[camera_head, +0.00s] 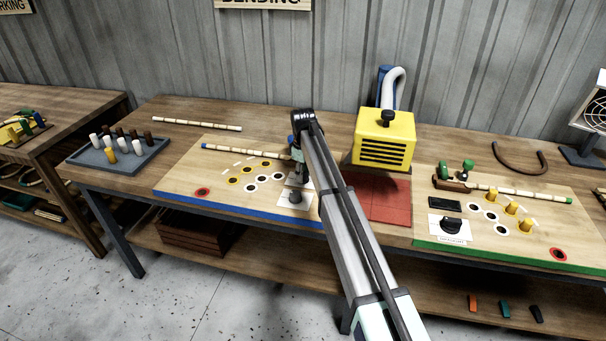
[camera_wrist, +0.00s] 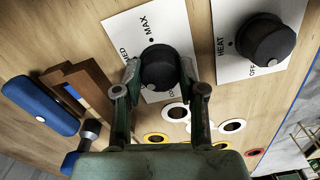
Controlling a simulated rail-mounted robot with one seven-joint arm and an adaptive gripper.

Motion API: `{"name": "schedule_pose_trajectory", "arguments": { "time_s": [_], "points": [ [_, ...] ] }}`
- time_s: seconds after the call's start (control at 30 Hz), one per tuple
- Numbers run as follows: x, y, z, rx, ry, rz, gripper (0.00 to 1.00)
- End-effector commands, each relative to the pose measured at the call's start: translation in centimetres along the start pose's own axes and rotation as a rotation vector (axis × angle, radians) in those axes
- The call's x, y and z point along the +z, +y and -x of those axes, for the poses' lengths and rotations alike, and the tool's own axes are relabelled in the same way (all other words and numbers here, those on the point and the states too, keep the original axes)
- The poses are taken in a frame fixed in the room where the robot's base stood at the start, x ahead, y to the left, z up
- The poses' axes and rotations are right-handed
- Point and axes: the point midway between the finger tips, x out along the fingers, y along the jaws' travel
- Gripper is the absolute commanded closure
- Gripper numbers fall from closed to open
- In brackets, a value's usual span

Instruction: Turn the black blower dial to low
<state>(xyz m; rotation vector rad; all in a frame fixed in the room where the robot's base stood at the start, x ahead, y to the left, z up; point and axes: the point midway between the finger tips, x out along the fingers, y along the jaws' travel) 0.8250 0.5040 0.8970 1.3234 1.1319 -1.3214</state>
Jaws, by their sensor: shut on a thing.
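In the wrist view the black blower dial (camera_wrist: 158,66) sits on a white plate with the printed words MAX and MED. A third label by the dial is mostly covered. My gripper (camera_wrist: 160,78) has one finger on each side of the dial and is shut on it. I cannot clearly read where the dial points. In the head view my gripper (camera_head: 298,160) is lowered over the white plates on the blue-edged board, and the blower dial is largely hidden by my arm.
A second black dial (camera_wrist: 266,40), marked HEAT and OFF, sits close on the right in the wrist view; it also shows in the head view (camera_head: 295,195). Ringed holes (camera_wrist: 175,112) lie nearby. A yellow heater box (camera_head: 384,140) stands right of my arm.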

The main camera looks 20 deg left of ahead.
Motion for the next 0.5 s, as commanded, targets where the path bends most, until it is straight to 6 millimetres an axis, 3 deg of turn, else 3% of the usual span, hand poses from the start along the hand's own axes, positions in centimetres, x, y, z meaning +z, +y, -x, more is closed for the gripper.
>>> {"name": "schedule_pose_trajectory", "arguments": {
  "time_s": [0.47,0.5],
  "points": [
    [0.14,-0.15,-0.18,-0.004,-0.005,0.013,0.95],
    [0.15,-0.15,-0.18,-0.004,-0.005,0.013,0.46]
  ]
}}
